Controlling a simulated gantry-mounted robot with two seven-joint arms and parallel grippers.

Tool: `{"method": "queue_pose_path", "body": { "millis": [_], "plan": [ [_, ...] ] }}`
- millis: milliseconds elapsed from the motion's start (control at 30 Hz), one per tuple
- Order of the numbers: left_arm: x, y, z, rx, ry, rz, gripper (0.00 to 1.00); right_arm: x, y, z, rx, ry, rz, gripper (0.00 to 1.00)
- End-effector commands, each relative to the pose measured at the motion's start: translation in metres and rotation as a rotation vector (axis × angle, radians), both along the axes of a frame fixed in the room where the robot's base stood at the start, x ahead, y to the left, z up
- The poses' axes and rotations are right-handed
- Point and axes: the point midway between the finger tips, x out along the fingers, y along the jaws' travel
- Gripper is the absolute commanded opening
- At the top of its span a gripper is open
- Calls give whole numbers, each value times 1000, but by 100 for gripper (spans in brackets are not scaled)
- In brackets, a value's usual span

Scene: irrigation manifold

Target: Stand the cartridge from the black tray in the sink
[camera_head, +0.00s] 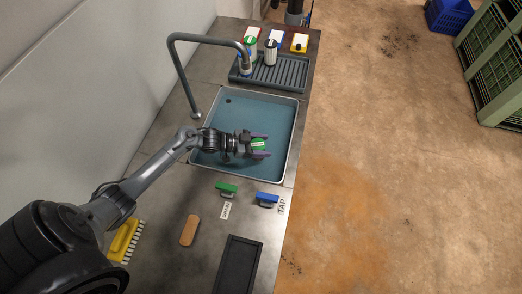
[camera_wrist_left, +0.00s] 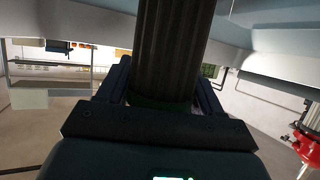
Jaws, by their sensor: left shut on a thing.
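The cartridge (camera_head: 259,145) shows its green cap with a white label in the head view, over the near right part of the blue-floored sink (camera_head: 233,118). My left gripper (camera_head: 264,147) is shut on it, one finger on each side. In the left wrist view the cartridge (camera_wrist_left: 172,50) is a dark ribbed cylinder between the fingers (camera_wrist_left: 165,85). It looks about upright; I cannot tell whether its lower end touches the sink floor. The black tray (camera_head: 228,275) on the near counter is empty. My right gripper is not in view.
A curved tap (camera_head: 186,75) stands at the sink's left edge. Green (camera_head: 227,187) and blue (camera_head: 268,198) handles sit in front of the sink. A grey rack (camera_head: 275,75) with several cartridges is behind it. A yellow brush (camera_head: 124,240) and tan block (camera_head: 189,230) lie near left.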

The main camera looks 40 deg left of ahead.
Motion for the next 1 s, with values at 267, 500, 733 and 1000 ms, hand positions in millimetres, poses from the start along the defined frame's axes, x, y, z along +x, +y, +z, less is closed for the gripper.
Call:
{"method": "queue_pose_path", "body": {
  "millis": [267, 500, 733, 1000],
  "plan": [
    [1, 0, -23, -1, -1, 2, 31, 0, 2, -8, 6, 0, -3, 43],
    [1, 0, -39, 1, -2, 1, 31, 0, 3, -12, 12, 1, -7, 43],
    [0, 0, -39, 1, -2, 1, 31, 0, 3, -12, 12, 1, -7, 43],
    [0, 0, -42, 1, -1, 1, 91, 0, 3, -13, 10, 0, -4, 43]
  ]
}}
